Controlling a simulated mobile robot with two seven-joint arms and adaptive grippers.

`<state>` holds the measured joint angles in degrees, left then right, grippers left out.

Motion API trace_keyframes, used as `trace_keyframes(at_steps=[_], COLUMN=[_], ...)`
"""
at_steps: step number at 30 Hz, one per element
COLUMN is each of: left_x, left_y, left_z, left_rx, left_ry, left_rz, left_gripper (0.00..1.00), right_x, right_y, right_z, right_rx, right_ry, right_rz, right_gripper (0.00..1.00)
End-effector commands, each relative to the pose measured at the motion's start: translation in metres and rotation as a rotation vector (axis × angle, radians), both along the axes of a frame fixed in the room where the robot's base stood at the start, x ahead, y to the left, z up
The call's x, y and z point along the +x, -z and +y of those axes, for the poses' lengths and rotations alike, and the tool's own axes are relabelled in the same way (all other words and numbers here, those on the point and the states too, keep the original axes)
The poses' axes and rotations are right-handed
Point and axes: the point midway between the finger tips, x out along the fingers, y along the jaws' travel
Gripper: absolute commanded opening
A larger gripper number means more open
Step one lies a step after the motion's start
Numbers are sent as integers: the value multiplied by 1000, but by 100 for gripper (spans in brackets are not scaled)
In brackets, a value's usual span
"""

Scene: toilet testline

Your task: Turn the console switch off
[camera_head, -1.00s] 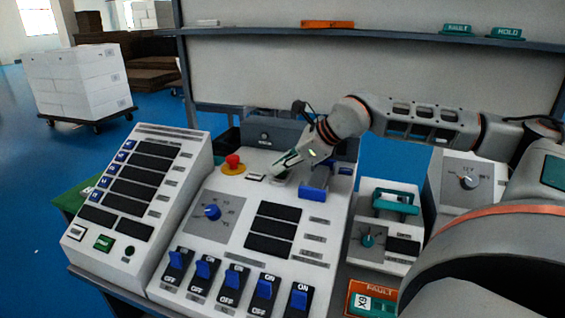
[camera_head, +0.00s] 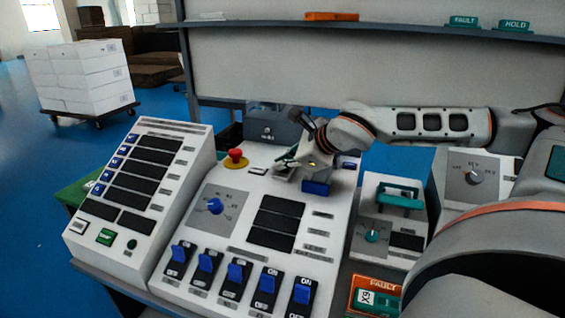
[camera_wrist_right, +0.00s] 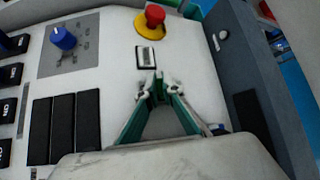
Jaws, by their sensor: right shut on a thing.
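The sloped white console (camera_head: 215,260) stands in the middle of the head view. My right gripper (camera_head: 283,167) is low over its upper part, between the red stop button (camera_head: 235,157) and a blue handle (camera_head: 316,188). In the right wrist view my gripper's green-lined fingers (camera_wrist_right: 160,90) converge on a small thing, apparently the console switch, mostly hidden by the fingertips. Its setting cannot be seen. My left gripper is out of view.
Several blue toggle switches (camera_head: 236,273) line the console's front, with a blue rotary knob (camera_head: 213,206) behind them. A slanted panel (camera_head: 106,243) stands left. A smaller box with a teal handle (camera_head: 398,197) stands right. A shelf (camera_head: 390,27) runs behind.

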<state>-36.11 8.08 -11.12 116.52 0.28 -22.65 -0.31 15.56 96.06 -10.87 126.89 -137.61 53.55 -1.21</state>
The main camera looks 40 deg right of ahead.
Motion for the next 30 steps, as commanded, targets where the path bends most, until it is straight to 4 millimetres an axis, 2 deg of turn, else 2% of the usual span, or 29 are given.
trace_keyframes(at_steps=[3, 4, 5, 6, 20, 30], left_x=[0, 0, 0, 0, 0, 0], left_y=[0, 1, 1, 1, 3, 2], left_z=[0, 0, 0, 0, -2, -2], left_rx=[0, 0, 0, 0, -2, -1], left_ry=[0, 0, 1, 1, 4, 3], left_rz=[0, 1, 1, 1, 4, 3], left_gripper=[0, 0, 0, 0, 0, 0], right_x=[0, 0, 0, 0, -3, -33], right_y=[1, 1, 1, 1, -4, -28], right_z=[0, 0, 0, 0, 0, -2], right_rx=[1, 1, 1, 1, -6, -5], right_ry=[-1, -1, 0, 0, -3, 0], right_rz=[2, 2, 2, 2, 0, -2], right_gripper=[0, 14, 22, 23, 23, 23])
